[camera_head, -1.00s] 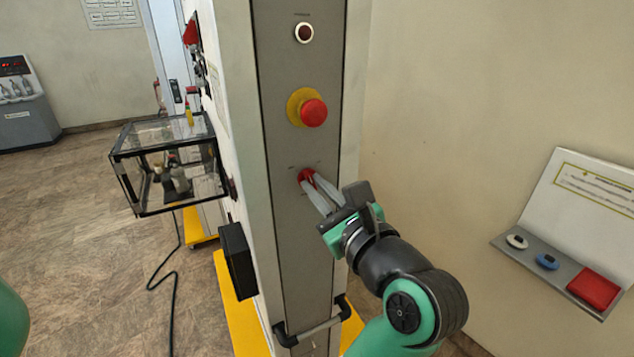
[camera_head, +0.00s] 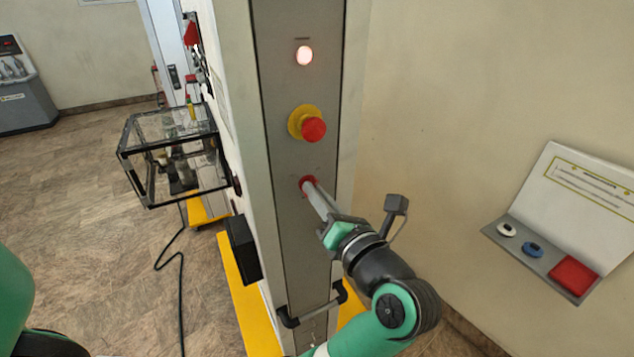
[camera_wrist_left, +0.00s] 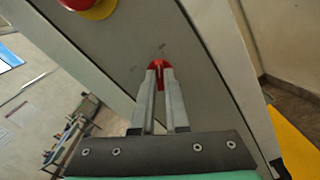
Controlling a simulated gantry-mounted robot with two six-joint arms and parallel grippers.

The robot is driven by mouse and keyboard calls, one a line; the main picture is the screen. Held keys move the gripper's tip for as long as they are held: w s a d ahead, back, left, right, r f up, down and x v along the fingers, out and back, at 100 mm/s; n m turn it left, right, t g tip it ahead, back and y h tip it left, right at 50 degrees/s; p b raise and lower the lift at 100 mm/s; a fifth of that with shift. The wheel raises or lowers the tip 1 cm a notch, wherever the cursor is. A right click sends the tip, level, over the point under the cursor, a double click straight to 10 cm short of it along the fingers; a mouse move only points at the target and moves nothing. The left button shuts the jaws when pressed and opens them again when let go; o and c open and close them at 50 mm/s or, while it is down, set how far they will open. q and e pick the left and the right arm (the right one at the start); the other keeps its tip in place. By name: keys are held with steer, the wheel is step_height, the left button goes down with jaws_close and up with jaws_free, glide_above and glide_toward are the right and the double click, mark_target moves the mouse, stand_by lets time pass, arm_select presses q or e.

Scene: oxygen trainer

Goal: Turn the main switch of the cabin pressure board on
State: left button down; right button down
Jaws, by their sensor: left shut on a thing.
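The cabin pressure board (camera_head: 294,230) is a tall grey panel on the narrow end of a column. Its main switch (camera_head: 306,183) is a small red rotary knob below the emergency button. My left gripper (camera_head: 311,188) is shut on this knob, with its fingers pointing into the panel. In the left wrist view the red switch (camera_wrist_left: 157,66) shows between and behind the two grey fingertips (camera_wrist_left: 160,76), which hide part of it. The round lamp (camera_head: 304,55) at the top of the board glows pale white-pink. My right gripper is not in view.
A red emergency button (camera_head: 313,129) on a yellow collar sits just above the switch. A black handle (camera_head: 312,308) sticks out below. A glass case (camera_head: 172,160) stands to the left, and a wall shelf (camera_head: 545,268) with buttons to the right.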

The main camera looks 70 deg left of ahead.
arm_select(q)
steer(key=shift+m+p, duration=0.9)
steer(key=shift+m, duration=0.3)
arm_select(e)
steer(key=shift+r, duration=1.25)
arm_select(q)
steer(key=c, duration=0.9)
jaws_free()
steer(key=d, duration=0.3)
steer(key=d+b, duration=0.1)
steer(key=d, duration=0.3)
steer(key=w+d, duration=0.1)
steer(key=d, duration=0.3)
steer(key=shift+w+d+b, duration=0.1)
steer(key=shift+d+b, duration=0.15)
steer(key=shift+b, duration=0.15)
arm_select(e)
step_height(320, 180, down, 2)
